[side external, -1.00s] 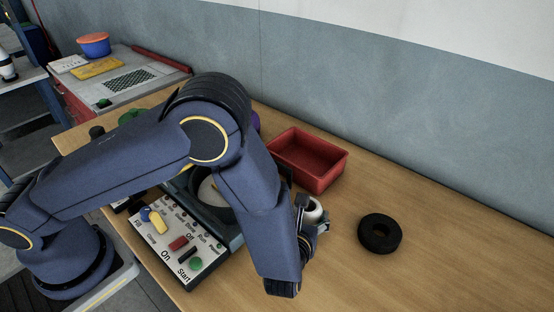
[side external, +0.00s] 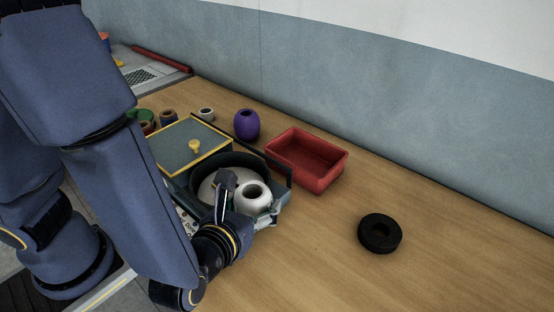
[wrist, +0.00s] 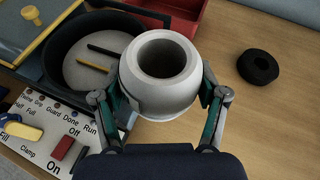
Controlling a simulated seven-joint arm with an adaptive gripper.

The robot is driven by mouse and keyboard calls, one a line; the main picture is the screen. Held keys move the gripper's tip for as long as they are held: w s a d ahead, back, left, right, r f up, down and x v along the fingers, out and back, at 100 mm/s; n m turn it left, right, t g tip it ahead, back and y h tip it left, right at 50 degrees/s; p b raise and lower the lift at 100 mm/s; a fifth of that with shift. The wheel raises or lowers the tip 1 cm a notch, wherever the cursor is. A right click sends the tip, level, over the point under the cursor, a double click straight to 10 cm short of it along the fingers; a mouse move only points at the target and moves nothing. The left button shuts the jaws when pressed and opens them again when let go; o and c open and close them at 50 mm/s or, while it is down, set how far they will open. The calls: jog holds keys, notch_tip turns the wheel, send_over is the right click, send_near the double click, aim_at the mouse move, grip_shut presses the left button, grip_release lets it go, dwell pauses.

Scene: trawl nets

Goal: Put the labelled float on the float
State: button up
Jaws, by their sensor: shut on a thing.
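A white, rounded float (side external: 266,191) with a wide hole in its top is between the fingers of my gripper (wrist: 165,98). In the wrist view the float (wrist: 160,92) is roughly upright, with a finger against each side; I cannot read a label on it. In the side view my gripper (side external: 247,204) holds it in front of the round dark bowl of the machine. A purple float (side external: 246,125) stands on the table behind the machine. I cannot tell which float is the one meant as the support.
A red tray (side external: 338,178) lies right of the machine. A black ring (side external: 380,233) lies on the table further right. The dark bowl (wrist: 62,40) holds two thin sticks. Several small rings, including a pale one (side external: 206,114), stand behind the machine.

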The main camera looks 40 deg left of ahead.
jog(key=w+a+r+n+g+y, duration=0.2)
jog(key=w+a+r+n, duration=0.1)
jog(key=w+a, duration=0.35)
jog(key=w+a+r+n+g+y, duration=0.1)
jog(key=w+a+r+n+y, duration=0.15)
jog(key=w+a, duration=0.4)
jog(key=w+a+r+n+g+y, duration=0.2)
jog(key=a, duration=0.6)
jog(key=w+a+r+n+g+y, duration=0.1)
jog(key=a+r+n+g, duration=0.15)
jog(key=a, duration=0.55)
send_over(246, 113)
jog(key=f, duration=0.8)
jog(key=shift+s+d+f, duration=0.1)
jog(key=shift+s+f, duration=0.15)
jog(key=shift+f, duration=0.15)
jog(key=shift+w+f, duration=0.3)
jog(key=shift+f, duration=0.15)
notch_tip(246, 113, down, 3)
